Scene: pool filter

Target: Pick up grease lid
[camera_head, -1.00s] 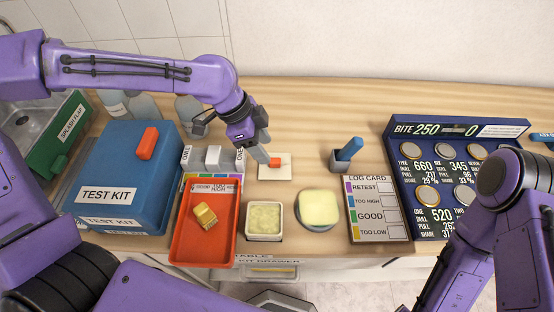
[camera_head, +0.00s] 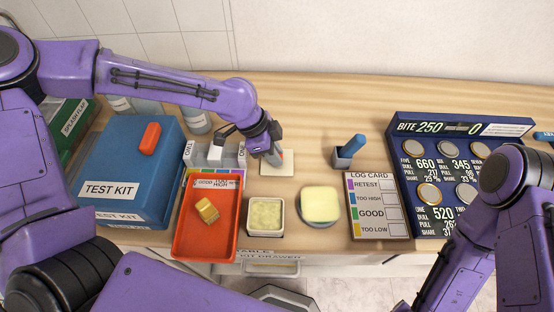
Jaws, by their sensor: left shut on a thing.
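The grease lid is a flat white square (camera_head: 284,170) with a small orange-red knob, behind the open square tub of pale grease (camera_head: 265,214). My left gripper (camera_head: 274,159) points down onto the knob and is shut on it. Its fingers hide most of the knob. The lid looks level and at or very near the wooden counter; I cannot tell whether it touches. My right arm shows at the right edge, but its gripper is out of view.
An orange tray (camera_head: 233,222) with a gold block (camera_head: 207,210) lies left of the tub. A dish with a yellow pad (camera_head: 320,204), a log card (camera_head: 379,206) and a blue-handled holder (camera_head: 344,156) stand to the right. The blue test kit (camera_head: 113,188) is far left.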

